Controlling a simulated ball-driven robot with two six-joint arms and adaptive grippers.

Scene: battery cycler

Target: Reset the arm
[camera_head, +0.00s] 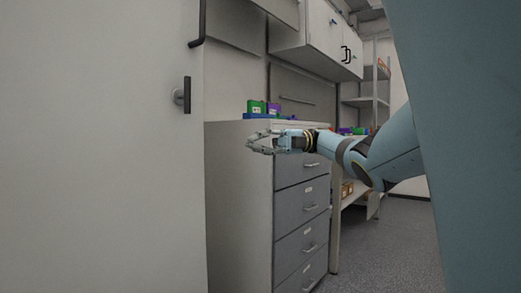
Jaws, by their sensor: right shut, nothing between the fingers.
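My right arm comes in from the right, light blue with dark joints. My right gripper (257,142) points left, in front of the upper part of a drawer cabinet. It is shut and holds nothing. My left gripper does not show in the head view.
A white door or panel (110,150) with a dark handle (187,95) fills the left. The grey drawer cabinet (237,200) carries green, purple and blue boxes (256,107). Wall cupboards (325,35) hang above. Shelving (365,103) stands behind. Grey floor (385,245) is clear at the lower right.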

